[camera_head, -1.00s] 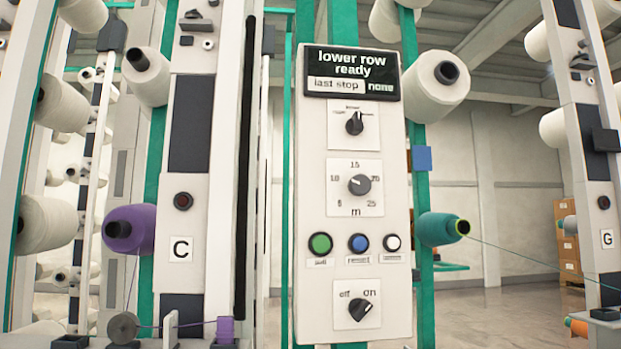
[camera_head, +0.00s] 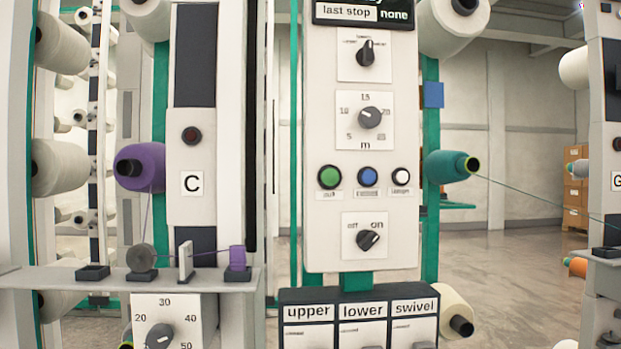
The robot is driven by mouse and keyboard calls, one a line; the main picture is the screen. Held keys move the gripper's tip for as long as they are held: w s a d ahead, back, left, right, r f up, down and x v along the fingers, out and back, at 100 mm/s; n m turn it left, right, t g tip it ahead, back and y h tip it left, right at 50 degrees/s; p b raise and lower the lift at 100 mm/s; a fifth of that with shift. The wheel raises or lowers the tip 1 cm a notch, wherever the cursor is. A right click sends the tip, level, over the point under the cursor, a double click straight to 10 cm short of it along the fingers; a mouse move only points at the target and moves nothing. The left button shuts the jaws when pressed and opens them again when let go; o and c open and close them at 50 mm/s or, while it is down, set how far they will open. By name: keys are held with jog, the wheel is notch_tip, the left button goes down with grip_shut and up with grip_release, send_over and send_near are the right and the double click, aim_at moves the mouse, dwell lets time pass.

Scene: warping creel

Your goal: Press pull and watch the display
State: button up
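The control panel (camera_head: 312,245) is a white upright board in the middle of the head view. Its green button (camera_head: 330,177), with a small label that reads as pull, is at the left of a row with a blue button (camera_head: 367,176) and a white button (camera_head: 401,176). The display (camera_head: 350,12) is cut by the top edge; "last stop none" is readable and the line above is mostly cut off. Below the buttons, the off/on knob (camera_head: 368,240) points toward on. My gripper is not in view.
Below the panel is a dark box (camera_head: 290,296) labelled upper, lower and swivel. On the left, post C (camera_head: 205,207) carries a purple cone (camera_head: 143,167) and a shelf (camera_head: 60,277). A teal cone (camera_head: 449,166) trails a thread rightward. Open floor (camera_head: 500,260) shows at right.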

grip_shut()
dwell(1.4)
